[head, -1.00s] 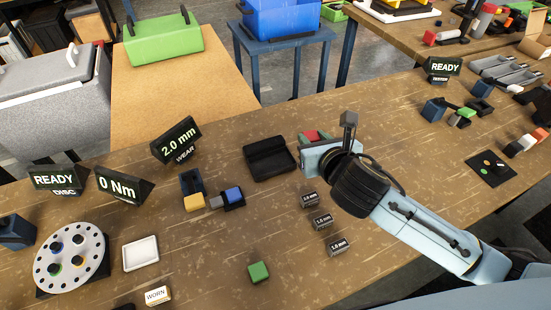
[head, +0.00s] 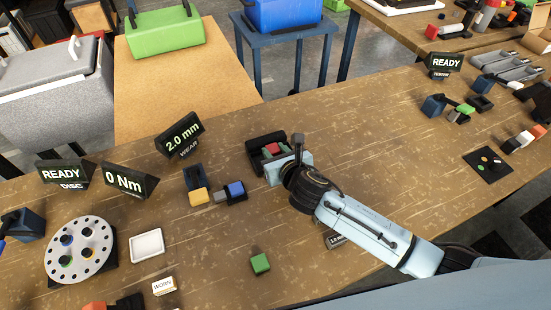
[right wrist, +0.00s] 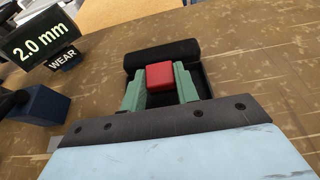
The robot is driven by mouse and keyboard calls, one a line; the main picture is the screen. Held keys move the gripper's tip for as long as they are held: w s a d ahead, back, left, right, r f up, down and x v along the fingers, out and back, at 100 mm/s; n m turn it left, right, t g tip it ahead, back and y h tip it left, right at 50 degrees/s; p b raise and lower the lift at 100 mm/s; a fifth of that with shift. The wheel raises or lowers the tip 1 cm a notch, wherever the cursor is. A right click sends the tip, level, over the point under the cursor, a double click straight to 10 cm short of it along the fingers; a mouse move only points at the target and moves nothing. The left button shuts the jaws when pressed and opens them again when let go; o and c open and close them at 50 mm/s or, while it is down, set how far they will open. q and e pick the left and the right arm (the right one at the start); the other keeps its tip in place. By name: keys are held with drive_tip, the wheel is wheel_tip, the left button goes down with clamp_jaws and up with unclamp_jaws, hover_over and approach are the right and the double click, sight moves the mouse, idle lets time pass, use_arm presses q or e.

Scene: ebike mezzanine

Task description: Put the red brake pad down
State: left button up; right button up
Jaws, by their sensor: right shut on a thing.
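The red brake pad (right wrist: 160,76) is a small red block between the two green fingers of my right gripper (right wrist: 160,90) in the right wrist view. The gripper is shut on it. In the head view the pad (head: 272,149) and the gripper (head: 276,153) are at the black tray (head: 256,141), over its open part. The tray's thick raised back (right wrist: 162,53) lies just beyond the pad in the wrist view. I cannot tell whether the pad touches the tray floor. The gripper hides part of the tray. My left gripper is not in view.
A 2.0 mm WEAR sign (head: 180,135) stands left of the tray. A yellow block (head: 199,197) and a blue block (head: 236,189) sit nearby. A green block (head: 260,263), a white dish (head: 146,245) and a perforated disc (head: 80,249) are nearer. Bare wood lies right of the tray.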

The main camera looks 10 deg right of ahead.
drive_tip(key=shift+f, duration=1.25)
drive_tip(key=shift+f+b, duration=0.15)
drive_tip(key=shift+b, duration=0.2)
drive_tip(key=o, duration=1)
drive_tip(key=shift+c, duration=0.2)
drive_tip(key=shift+s+r, duration=0.2)
drive_tip(key=shift+r, duration=0.05)
drive_tip(key=p+v, duration=0.2)
drive_tip(key=v, duration=0.9)
drive_tip(key=shift+s+d+r, duration=0.15)
drive_tip(key=shift+s, duration=0.15)
